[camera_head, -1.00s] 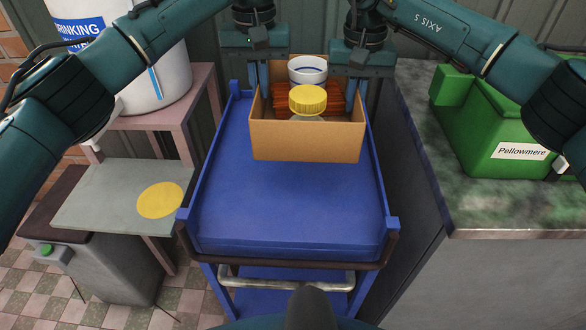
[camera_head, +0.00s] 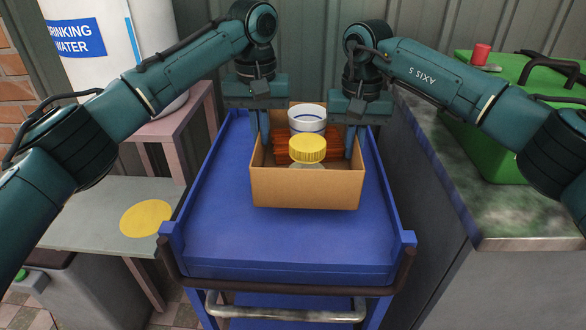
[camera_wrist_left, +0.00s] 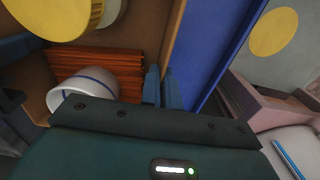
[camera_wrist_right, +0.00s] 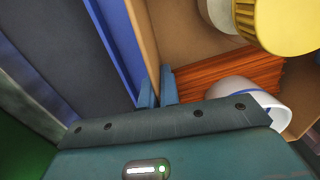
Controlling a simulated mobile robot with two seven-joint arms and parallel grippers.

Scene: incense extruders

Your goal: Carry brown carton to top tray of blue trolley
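The open brown carton (camera_head: 306,189) is over the top tray (camera_head: 285,250) of the blue trolley; I cannot tell whether its base touches. It holds a yellow-lidded jar (camera_head: 307,149), a white cup-like item with a blue band (camera_head: 307,118) and reddish-brown sticks (camera_head: 277,146). My left gripper (camera_head: 262,132) pinches the carton's left wall, with its fingers (camera_wrist_left: 161,90) on either side of the wall in the left wrist view. My right gripper (camera_head: 351,140) pinches the right wall likewise, and its fingers (camera_wrist_right: 156,90) show in the right wrist view.
A grey counter (camera_head: 455,200) with a green bin (camera_head: 500,140) stands right of the trolley. At left are a pinkish stand (camera_head: 185,150) with a white water tank (camera_head: 105,60) and a grey panel with a yellow disc (camera_head: 146,218). The tray's front part is clear.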

